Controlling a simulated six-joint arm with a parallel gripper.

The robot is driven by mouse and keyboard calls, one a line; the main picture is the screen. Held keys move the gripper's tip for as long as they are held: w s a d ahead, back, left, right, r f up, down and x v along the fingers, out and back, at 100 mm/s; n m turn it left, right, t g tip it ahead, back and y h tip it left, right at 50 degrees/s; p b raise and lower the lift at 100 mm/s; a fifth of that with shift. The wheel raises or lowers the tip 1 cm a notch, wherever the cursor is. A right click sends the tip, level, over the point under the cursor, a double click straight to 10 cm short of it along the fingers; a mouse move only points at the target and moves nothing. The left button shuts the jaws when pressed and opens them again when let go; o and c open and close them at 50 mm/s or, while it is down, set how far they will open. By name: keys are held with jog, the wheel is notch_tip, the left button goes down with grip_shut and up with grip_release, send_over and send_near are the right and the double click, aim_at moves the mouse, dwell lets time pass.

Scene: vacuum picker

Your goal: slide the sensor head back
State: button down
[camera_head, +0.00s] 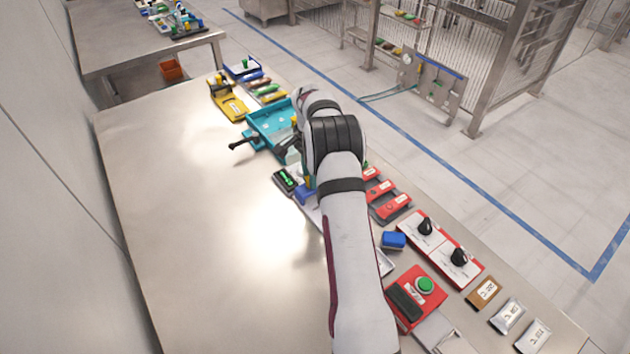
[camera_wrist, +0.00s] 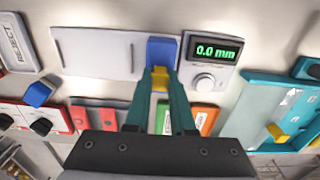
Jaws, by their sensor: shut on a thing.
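The sensor head is a blue block (camera_wrist: 163,50) with a yellow part (camera_wrist: 160,78) on its near side. It stands at the right end of a white plate (camera_wrist: 95,52), beside a display box (camera_wrist: 211,60) reading 0.0 mm. My gripper (camera_wrist: 160,74) has its teal fingers shut on the yellow part. In the head view, the display box (camera_head: 285,180) and a piece of the blue block (camera_head: 305,195) show left of my arm. My arm hides the gripper and most of the plate there.
A teal fixture (camera_head: 268,122) with a black handle stands beyond the display box. Red modules (camera_head: 388,206), a blue block (camera_head: 394,240) and a red box with a green button (camera_head: 425,285) lie right of my arm. The table's left side (camera_head: 190,220) is clear.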

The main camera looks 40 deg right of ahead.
jog(key=shift+w+r, duration=0.1)
jog(key=shift+w, duration=0.2)
jog(key=c, duration=0.8)
grip_release()
jog(key=shift+s, duration=0.1)
jog(key=shift+o, duration=0.2)
notch_tip(320, 180, up, 16)
